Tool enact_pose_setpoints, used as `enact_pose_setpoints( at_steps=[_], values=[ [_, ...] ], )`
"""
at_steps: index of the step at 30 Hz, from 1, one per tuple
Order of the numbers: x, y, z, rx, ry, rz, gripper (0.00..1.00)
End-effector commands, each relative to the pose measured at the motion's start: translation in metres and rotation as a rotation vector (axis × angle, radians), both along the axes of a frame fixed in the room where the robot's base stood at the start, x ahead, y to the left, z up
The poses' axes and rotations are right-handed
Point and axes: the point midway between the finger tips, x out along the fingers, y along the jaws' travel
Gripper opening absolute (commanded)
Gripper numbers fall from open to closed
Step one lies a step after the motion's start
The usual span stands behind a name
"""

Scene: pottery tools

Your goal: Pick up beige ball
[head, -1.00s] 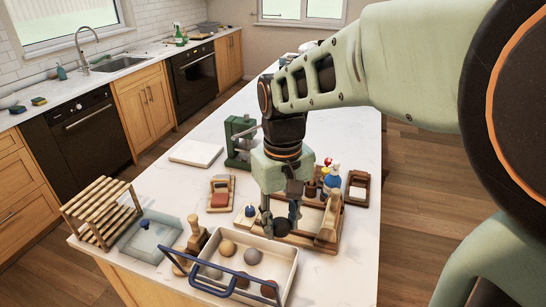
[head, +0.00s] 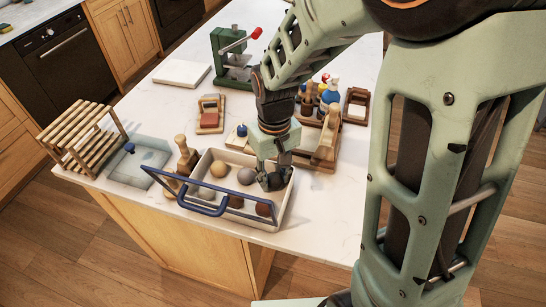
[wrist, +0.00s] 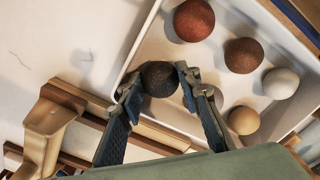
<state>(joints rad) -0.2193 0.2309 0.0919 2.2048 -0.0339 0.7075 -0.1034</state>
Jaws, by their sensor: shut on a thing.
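The beige ball (head: 219,169) rests in the white tray (head: 285,205), near its far left end. It also shows in the wrist view (wrist: 243,120), below a pale grey ball (wrist: 281,83), apart from my fingers. My gripper (head: 270,182) is at the tray's right end, pointing down. In the wrist view its fingers (wrist: 157,88) are shut on a dark, nearly black ball (wrist: 160,78). That ball overlaps the tray's edge region; its height above the floor of the tray is unclear. In the head view the fingers mostly hide it.
The tray also holds a reddish-brown ball (wrist: 193,20) and a brown ball (wrist: 242,55). Its blue handle (head: 205,205) spans the near left side. A wooden slatted rack (head: 82,140) is at left.

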Motion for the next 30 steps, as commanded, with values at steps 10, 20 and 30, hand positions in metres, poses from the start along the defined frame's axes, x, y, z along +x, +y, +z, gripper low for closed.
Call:
enact_pose_setpoints(
  at_steps=[10, 20, 30],
  values=[
    [0.0, 0.0, -0.009, 0.0, -0.001, -0.001, 0.02],
    [0.0, 0.0, -0.011, 0.0, 0.0, -0.001, 0.39],
    [0.002, 0.0, 0.006, 0.002, -0.006, -0.001, 0.39]
  ],
)
